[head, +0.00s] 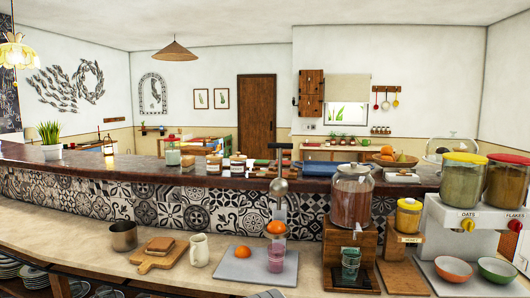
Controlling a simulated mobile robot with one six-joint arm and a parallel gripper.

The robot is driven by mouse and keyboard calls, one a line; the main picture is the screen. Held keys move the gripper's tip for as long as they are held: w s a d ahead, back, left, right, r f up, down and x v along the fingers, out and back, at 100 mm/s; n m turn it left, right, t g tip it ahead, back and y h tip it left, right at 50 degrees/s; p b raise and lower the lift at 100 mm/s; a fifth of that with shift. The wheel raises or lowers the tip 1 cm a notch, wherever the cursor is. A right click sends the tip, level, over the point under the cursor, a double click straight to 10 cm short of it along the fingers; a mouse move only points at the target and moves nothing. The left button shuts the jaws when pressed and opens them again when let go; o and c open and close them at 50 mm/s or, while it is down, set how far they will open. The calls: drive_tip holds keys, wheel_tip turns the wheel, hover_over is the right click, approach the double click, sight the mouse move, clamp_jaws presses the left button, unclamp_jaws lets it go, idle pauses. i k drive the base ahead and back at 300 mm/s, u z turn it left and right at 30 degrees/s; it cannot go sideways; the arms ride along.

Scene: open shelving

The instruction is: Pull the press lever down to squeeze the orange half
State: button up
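The press (280,205) stands on a grey board (232,268) on the near counter. Its metal upper part, with a rounded grey piece (279,187), rises above the orange half; a thin upright bar that looks like the lever reaches up from there. The orange half (276,227) sits on the press, below and apart from the rounded piece. A pinkish glass (276,260) stands under it. Another orange piece (242,251) lies on the board to the left. My gripper's fingers do not show; a small dark piece at the bottom edge may be part of my arm.
Right of the press stand a drink dispenser (351,200) on a wooden stand, a honey jar (408,216) and cereal dispensers (462,182). To the left are a white pitcher (199,251), a cutting board (158,258) and a metal pot (123,236). A raised tiled bar runs behind.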

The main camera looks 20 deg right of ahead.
sight(279, 187)
drive_tip(key=z, duration=0.75)
drive_tip(key=i, duration=0.8)
drive_tip(key=u, duration=0.05)
